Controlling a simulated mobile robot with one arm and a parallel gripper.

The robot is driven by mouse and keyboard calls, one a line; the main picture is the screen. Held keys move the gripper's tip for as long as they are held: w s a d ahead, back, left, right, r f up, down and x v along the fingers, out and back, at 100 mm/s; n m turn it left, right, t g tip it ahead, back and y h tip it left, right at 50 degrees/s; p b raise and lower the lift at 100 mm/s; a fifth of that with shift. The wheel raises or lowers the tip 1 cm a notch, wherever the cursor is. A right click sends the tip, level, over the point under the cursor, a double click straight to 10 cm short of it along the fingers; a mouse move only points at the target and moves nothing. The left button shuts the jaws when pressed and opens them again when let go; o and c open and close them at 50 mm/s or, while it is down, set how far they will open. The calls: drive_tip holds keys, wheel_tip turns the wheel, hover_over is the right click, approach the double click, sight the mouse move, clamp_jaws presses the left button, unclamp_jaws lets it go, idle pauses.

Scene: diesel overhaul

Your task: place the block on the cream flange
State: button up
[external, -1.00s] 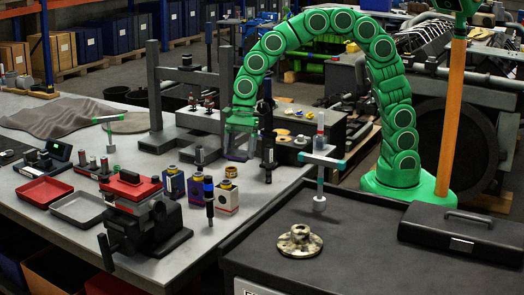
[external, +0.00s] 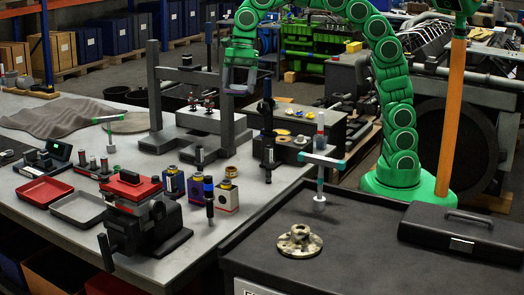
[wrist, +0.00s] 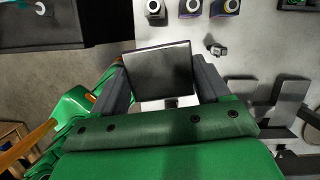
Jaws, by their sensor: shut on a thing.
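The cream flange (external: 299,241), a mottled round piece with a raised hub, lies on the dark cart top at the front right in the external view. My gripper (external: 240,88) is raised high above the far part of the grey workbench, well away from the flange. In the wrist view my gripper (wrist: 160,82) is shut on a flat-faced dark grey block (wrist: 158,70), with a finger on each side of it. The block is small and hard to make out in the external view.
The grey workbench (external: 130,215) holds a red vise (external: 140,205), trays, and several small labelled boxes (external: 227,196). A T-shaped stand (external: 320,175) rises behind the flange. A black case (external: 462,232) lies at the cart's right. The cart top around the flange is clear.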

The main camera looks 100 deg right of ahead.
drive_tip(key=s+a+n, duration=0.3)
drive_tip(key=a, duration=1.8)
drive_tip(key=s+a+n+g, duration=0.1)
drive_tip(key=s+a+n, duration=0.1)
drive_tip(key=s+a, duration=0.6)
drive_tip(key=s+a+n+g, duration=0.1)
drive_tip(key=s+a+n, duration=0.15)
drive_tip(key=a, duration=0.95)
approach(301, 229)
drive_tip(key=shift+s+a+f+y, duration=0.35)
drive_tip(key=shift+s+f, duration=0.15)
drive_tip(key=shift+f, duration=0.2)
drive_tip(key=shift+w+a+f, duration=0.4)
drive_tip(key=shift+w+f, duration=0.1)
drive_tip(key=shift+f, duration=1.7)
drive_tip(key=shift+f, duration=0.1)
